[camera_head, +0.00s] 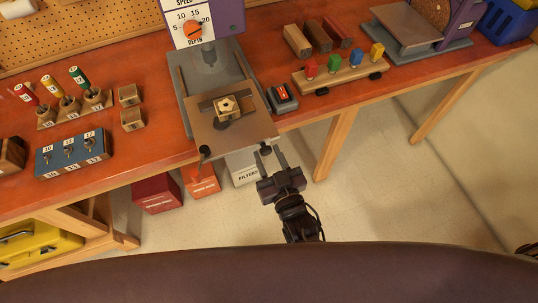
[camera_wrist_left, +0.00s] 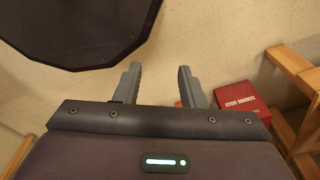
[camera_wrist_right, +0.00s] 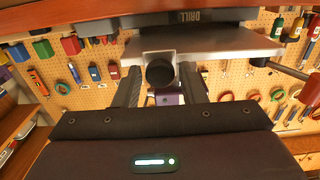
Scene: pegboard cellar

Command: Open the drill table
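My right gripper (camera_head: 270,155) is open at the front right knob. In the right wrist view the round black knob (camera_wrist_right: 159,72) shows between the spread fingers, with gaps at both sides; its depth between them is unclear. My left gripper (camera_wrist_left: 158,80) is open and empty over the floor, outside the head view.
The orange workbench (camera_head: 130,155) carries a blue bit block (camera_head: 72,155) at left and a wooden block with coloured pegs (camera_head: 345,72) at right. Red, orange and white boxes, including a dark red one (camera_head: 157,193), stand below. The floor in front is free.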

